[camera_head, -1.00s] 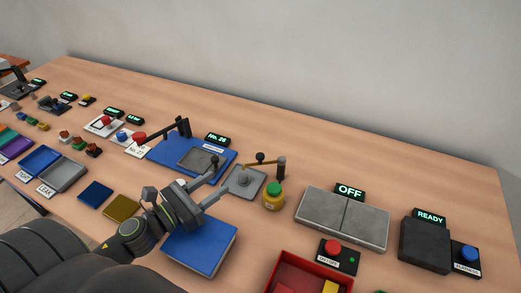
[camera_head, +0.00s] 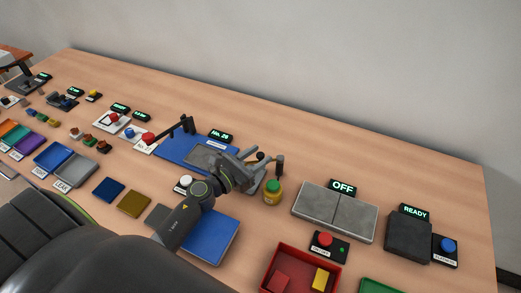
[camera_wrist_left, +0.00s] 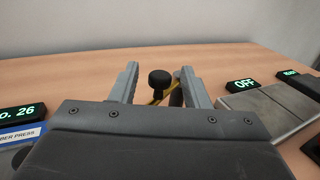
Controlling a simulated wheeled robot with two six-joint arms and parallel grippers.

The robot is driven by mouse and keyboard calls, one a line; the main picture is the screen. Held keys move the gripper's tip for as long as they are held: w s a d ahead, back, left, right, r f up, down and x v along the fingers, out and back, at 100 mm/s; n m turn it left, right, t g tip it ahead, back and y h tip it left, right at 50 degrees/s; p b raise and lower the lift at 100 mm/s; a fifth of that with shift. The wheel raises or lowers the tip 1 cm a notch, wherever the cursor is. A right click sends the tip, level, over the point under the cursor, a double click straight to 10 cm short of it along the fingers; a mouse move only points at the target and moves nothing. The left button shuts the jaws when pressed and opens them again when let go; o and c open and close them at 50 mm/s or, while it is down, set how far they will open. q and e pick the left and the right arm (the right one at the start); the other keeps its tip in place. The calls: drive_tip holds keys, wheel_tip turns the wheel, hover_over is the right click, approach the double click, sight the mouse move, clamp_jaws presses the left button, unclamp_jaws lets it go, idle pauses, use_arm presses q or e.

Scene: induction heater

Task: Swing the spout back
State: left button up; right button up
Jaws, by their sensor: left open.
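The spout is a brass bar (camera_wrist_left: 155,97) with a black knob (camera_wrist_left: 158,80), running to a dark post (camera_head: 280,165). In the head view the knob (camera_head: 260,155) shows at the tip of my left gripper (camera_head: 262,159). In the left wrist view the knob lies between the two open fingers (camera_wrist_left: 160,72), apart from both in the picture. Whether either finger touches it I cannot tell. The gripper hides most of the grey plate under the spout. My right gripper is not in view.
A yellow jar with a green lid (camera_head: 273,191) stands close beside the post. A grey two-part slab (camera_head: 335,212) with an OFF display (camera_head: 343,187) is to the right. The blue press base (camera_head: 175,150) lies left. The table behind the spout is clear.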

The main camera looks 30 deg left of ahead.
use_arm(q)
drive_tip(key=shift+x, duration=0.75)
drive_tip(key=shift+c, duration=0.4)
clamp_jaws()
